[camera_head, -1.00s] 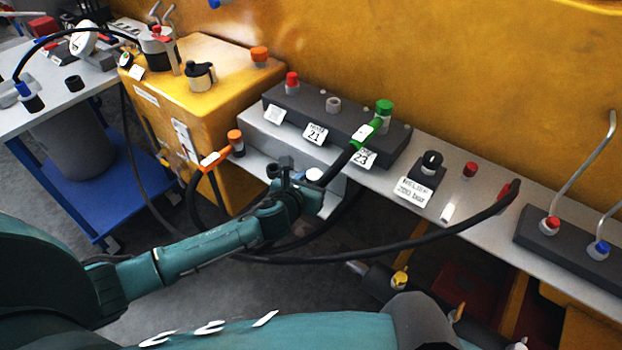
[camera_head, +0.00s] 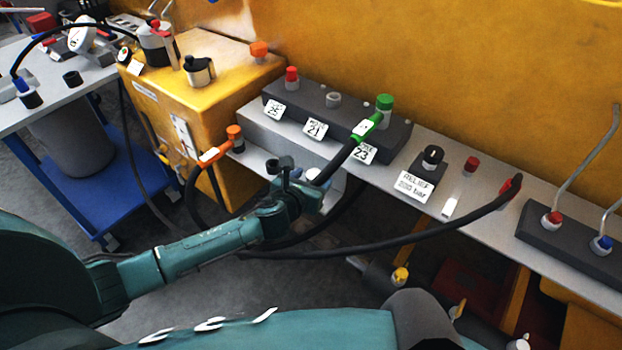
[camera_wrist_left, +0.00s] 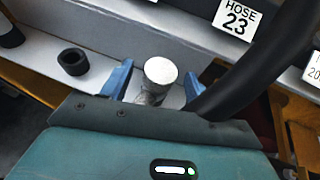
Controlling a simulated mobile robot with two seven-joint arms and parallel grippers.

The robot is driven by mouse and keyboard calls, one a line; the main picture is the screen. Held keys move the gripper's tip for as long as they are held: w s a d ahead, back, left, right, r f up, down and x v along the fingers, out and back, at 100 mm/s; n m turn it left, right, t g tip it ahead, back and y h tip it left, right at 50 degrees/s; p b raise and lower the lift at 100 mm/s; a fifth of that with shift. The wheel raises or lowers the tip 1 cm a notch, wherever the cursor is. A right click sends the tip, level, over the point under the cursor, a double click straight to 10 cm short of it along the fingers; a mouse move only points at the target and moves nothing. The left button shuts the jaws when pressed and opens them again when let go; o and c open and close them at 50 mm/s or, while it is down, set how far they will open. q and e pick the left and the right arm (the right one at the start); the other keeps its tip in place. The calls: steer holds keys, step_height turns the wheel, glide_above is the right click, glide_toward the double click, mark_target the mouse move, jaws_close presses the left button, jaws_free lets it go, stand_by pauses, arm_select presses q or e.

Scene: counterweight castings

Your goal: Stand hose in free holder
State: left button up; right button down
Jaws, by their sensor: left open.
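My left gripper (camera_head: 306,188) is open at the low grey shelf in front of the hose block. In the left wrist view its blue fingertips (camera_wrist_left: 155,82) stand on either side of an upright silver cylinder (camera_wrist_left: 160,72); I cannot tell whether they touch it. A black hose with a green collar (camera_head: 367,127) runs from the green fitting down past the gripper; a thick black hose (camera_wrist_left: 255,62) passes close to the right finger. A hose with an orange collar (camera_head: 214,153) hangs left. My right gripper is out of view.
The dark block (camera_head: 300,105) carries red, grey and green fittings and number tags. A relief valve (camera_head: 432,158) and a red-ended hose (camera_head: 510,188) are right along the ledge. A yellow cabinet (camera_head: 215,95) stands left. Hoses sag across the space below the shelf.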

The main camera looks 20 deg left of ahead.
arm_select(q)
steer(key=shift+f, duration=0.1)
steer(key=shift+s, duration=0.1)
steer(key=v, duration=1.3)
steer(key=shift+p, duration=0.3)
steer(key=s+d+f+n+g, duration=0.1)
steer(key=s+f+n, duration=0.2)
steer(key=n, duration=0.8)
steer(key=s+d+f+n+g+h, duration=0.1)
steer(key=s+f+n, duration=0.3)
steer(key=n, duration=0.8)
steer(key=s+d+f+n+g, duration=0.1)
steer(key=s+f+n, duration=0.2)
steer(key=s+n, duration=0.4)
steer(key=n, duration=0.4)
steer(key=shift+f+n, duration=0.2)
steer(key=shift+n, duration=0.1)
